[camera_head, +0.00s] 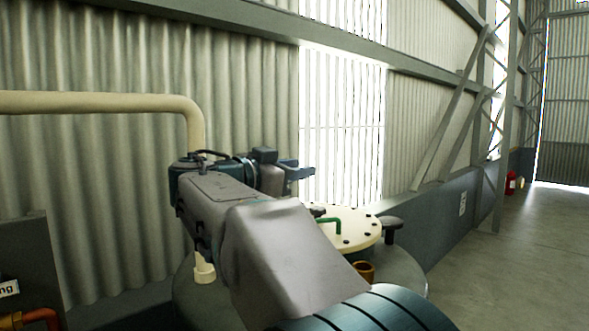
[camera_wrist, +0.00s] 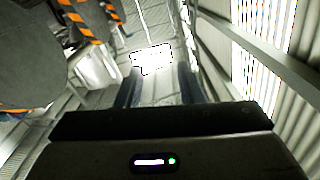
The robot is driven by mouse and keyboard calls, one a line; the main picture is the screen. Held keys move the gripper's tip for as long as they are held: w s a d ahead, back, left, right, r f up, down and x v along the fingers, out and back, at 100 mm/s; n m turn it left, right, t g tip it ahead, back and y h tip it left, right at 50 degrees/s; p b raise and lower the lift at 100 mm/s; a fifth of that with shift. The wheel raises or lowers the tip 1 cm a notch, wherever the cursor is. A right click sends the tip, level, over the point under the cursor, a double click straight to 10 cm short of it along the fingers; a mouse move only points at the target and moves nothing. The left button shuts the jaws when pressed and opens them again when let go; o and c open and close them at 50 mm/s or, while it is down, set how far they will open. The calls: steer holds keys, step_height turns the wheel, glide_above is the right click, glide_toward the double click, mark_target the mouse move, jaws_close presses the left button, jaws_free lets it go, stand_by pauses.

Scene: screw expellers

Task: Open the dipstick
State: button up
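A grey tank (camera_head: 405,272) with a cream bolted round lid (camera_head: 358,233) stands partly behind my arm. A green handle (camera_head: 328,221) sits on the lid. A dark mushroom-shaped cap (camera_head: 391,222) stands at the lid's right side, and a short brass fitting (camera_head: 364,270) is in front of the lid. I cannot tell for sure which part is the dipstick. My gripper (camera_head: 298,171) is up above and behind the lid, clear of these parts. In the wrist view my gripper (camera_wrist: 160,85) has its two dark fingers apart with nothing between them.
A cream pipe (camera_head: 110,103) runs along the corrugated wall at left and bends down behind my arm. A dark cabinet (camera_head: 30,265) stands at lower left. Open floor (camera_head: 515,270) lies to the right. The wrist view shows grey machinery with orange-striped edges (camera_wrist: 85,35).

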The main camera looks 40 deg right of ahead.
steer(key=s+a+b, duration=0.1)
steer(key=a+b, duration=0.3)
steer(key=a, duration=0.9)
steer(key=shift+a+b, duration=0.3)
steer(key=shift+a, duration=0.1)
steer(key=shift+f, duration=0.1)
